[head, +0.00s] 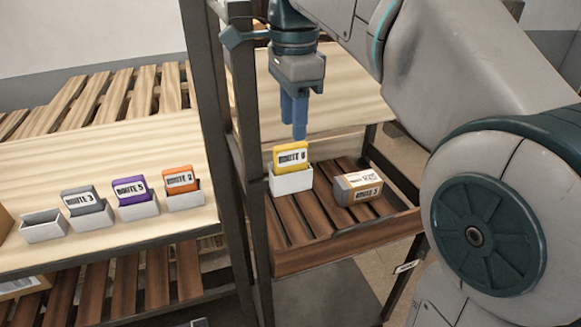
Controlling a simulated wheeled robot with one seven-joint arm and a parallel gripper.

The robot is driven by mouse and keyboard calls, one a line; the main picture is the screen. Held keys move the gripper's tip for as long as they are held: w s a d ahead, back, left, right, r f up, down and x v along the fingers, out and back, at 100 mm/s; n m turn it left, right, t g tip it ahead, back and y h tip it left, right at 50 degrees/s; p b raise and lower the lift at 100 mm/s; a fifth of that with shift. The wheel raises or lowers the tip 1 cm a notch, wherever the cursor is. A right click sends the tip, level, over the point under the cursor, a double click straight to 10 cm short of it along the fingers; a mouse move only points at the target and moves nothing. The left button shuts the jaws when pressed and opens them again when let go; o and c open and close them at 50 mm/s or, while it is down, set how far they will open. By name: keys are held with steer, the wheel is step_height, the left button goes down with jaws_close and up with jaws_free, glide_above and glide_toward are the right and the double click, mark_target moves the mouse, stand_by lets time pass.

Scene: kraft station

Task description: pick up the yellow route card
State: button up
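The yellow route card (290,164), marked ROUTE 6, stands upright in a small white holder (291,182) on the brown slatted shelf. My gripper (294,135) points down, with its blue fingertips just above the card's top edge in the picture. The two fingers overlap from this side, so the gap between them does not show. A thin strip separates the fingertips from the card in the picture, and the card is not between the fingers.
On the pale bench (110,246) at left are grey, purple and orange cards in holders and an empty holder (44,226). A dark metal post (222,150) rises between bench and shelf.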

mark_target(291, 145)
steer(key=shift+s+a+f, duration=0.1)
steer(key=shift+s+f, duration=0.05)
steer(key=shift+f, duration=1.3)
steer(key=shift+s+a+f, duration=0.1)
steer(key=shift+f, duration=1.3)
jaws_close()
